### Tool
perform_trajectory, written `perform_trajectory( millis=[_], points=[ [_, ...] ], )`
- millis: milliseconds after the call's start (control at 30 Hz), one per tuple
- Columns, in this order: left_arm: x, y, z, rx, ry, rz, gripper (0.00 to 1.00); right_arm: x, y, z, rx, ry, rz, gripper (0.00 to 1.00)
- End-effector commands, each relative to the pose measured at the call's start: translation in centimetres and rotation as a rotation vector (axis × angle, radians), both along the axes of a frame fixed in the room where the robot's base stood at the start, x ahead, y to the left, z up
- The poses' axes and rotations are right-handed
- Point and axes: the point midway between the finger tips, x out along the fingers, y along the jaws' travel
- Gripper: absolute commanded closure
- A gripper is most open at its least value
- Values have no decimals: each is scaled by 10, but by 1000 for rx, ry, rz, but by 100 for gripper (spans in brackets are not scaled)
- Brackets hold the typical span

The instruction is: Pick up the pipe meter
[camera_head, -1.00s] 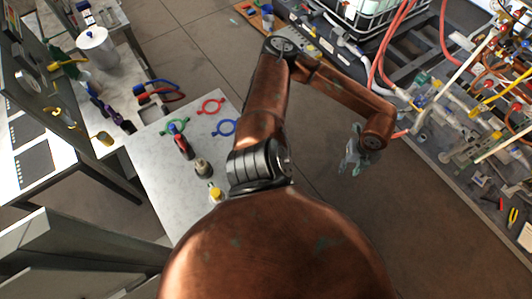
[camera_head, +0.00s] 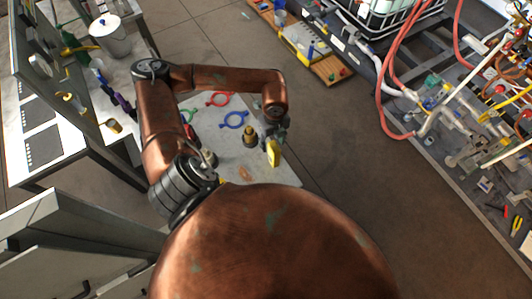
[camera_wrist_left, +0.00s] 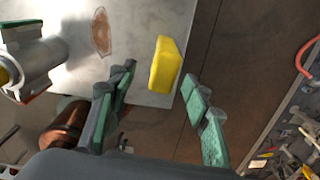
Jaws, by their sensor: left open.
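A small yellow block-like thing (camera_head: 273,152), which I take to be the pipe meter, is near the right edge of the light table (camera_head: 283,178). In the left wrist view the yellow thing (camera_wrist_left: 164,64) shows ahead of my left fingers, roughly between their tips and somewhat nearer the left one. My left gripper (camera_head: 273,132) is just above it in the head view. In the left wrist view the gripper (camera_wrist_left: 160,85) has its two green-padded fingers spread, with nothing between the pads. My right gripper is not in view.
A brass-coloured fitting (camera_head: 250,136) stands left of the yellow thing. A brown oval patch or piece (camera_head: 245,174) lies in front. In the wrist view, a grey metal part (camera_wrist_left: 35,62) is at left.

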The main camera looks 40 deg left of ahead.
Motion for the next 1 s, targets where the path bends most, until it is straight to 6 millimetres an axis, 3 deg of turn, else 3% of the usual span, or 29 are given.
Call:
perform_trajectory(
  millis=[200, 500, 800, 1000],
  points=[
    [0, -2, -21, -2, 2, 3, 55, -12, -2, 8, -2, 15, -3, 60],
    [4, -4, -62, -1, 3, 5, 55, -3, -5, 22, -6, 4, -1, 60],
    [4, -4, -67, -1, 0, 3, 55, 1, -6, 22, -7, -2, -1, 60],
    [4, -3, -67, -1, 0, 4, 69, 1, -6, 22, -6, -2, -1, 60]
  ],
)
